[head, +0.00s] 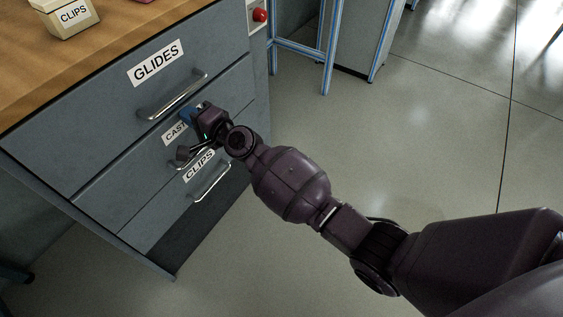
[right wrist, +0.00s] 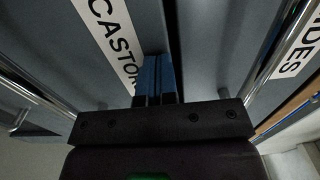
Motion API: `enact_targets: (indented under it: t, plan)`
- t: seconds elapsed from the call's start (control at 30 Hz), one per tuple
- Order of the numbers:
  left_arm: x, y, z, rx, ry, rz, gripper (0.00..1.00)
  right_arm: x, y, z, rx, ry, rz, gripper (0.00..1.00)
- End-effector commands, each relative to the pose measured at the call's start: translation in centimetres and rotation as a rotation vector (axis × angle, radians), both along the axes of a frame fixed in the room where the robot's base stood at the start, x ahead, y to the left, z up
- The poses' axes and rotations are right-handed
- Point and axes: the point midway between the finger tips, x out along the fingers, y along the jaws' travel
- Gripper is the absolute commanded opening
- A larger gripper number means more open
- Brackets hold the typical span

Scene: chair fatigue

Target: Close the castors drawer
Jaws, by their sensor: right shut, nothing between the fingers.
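The castors drawer (head: 112,193) is the grey middle drawer of the cabinet. Its front looks about flush with the drawers around it; a small gap cannot be ruled out. Its white label (head: 173,133) is partly hidden by my right gripper (head: 187,114). My right gripper is shut and empty, its blue fingertips at the upper part of the castors front, beside the label. In the right wrist view the fingers (right wrist: 155,78) point at the panel next to the label (right wrist: 113,38), close to the dark seam; contact is unclear. The drawer's handle is mostly hidden. My left gripper is out of view.
The glides drawer (head: 95,120) with its bar handle (head: 172,97) is above, the clips drawer handle (head: 212,182) below. A clips box (head: 72,22) stands on the wooden top (head: 110,30). A blue frame (head: 329,55) stands behind; the floor at right is clear.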

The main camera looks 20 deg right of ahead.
Motion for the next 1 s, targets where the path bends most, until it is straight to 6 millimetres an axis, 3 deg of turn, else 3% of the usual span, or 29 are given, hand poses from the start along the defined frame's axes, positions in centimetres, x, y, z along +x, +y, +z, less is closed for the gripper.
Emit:
enact_targets:
  t: [0.63, 1.0]
  plan:
    - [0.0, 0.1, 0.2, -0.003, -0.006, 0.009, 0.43, 0.7, 0.4, 0.5, 0.003, -0.006, -0.003, 0.0]
    - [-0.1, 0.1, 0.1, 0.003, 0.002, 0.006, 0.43, -0.3, 0.5, 0.6, 0.002, -0.007, -0.001, 0.0]
